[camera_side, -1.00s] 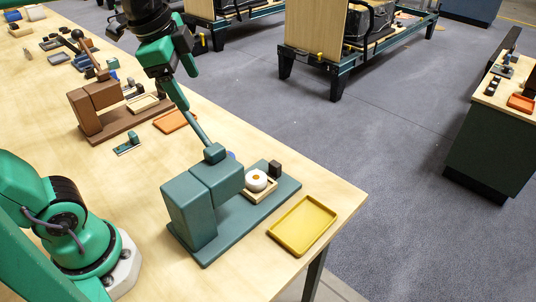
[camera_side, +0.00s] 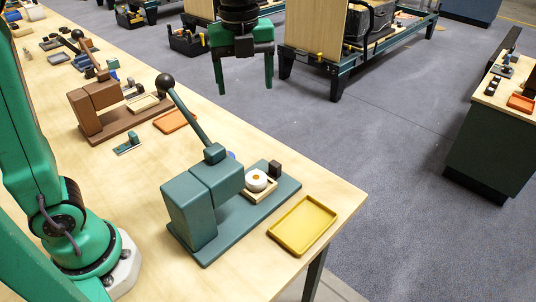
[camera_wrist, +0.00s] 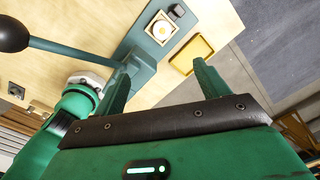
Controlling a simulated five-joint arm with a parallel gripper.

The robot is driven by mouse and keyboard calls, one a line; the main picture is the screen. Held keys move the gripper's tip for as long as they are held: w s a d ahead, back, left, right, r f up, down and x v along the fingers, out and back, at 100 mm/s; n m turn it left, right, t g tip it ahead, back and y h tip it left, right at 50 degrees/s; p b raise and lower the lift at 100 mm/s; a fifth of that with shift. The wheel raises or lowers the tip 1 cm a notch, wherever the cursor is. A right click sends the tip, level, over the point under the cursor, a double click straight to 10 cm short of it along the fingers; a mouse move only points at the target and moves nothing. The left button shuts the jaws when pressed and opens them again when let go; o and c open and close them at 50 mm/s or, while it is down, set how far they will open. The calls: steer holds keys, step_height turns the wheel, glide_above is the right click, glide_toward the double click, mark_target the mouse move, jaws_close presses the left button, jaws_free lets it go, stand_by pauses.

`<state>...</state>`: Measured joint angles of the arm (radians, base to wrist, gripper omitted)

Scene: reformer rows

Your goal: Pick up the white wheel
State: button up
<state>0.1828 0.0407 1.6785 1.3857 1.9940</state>
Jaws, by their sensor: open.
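The white wheel (camera_side: 256,180) has an orange centre and lies flat in a small wooden tray (camera_side: 262,195) on the base of a teal lever machine (camera_side: 203,197). It also shows in the wrist view as a white disc (camera_wrist: 161,31). My gripper (camera_side: 243,87) is open and empty, pointing down, high above and beyond the wheel in the side view. In the wrist view its two fingers (camera_wrist: 160,80) stand apart, with the wheel beyond them, near the top.
The teal machine's slanted lever with a black knob (camera_side: 165,81) rises beside the wheel. A dark block (camera_side: 275,168) stands behind it. A yellow tray (camera_side: 303,226) lies empty at the table's right corner. A brown lever machine (camera_side: 97,106) stands farther back.

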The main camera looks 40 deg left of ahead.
steer(key=w+m, duration=0.1)
steer(key=m, duration=0.1)
glide_above(256, 177)
step_height(256, 177, down, 21)
steer(key=shift+w+r, duration=0.1)
steer(key=shift+r, duration=0.1)
stand_by(0.5)
steer(key=shift+f, duration=0.1)
steer(key=shift+f, duration=2.5)
steer(key=c, duration=1.1)
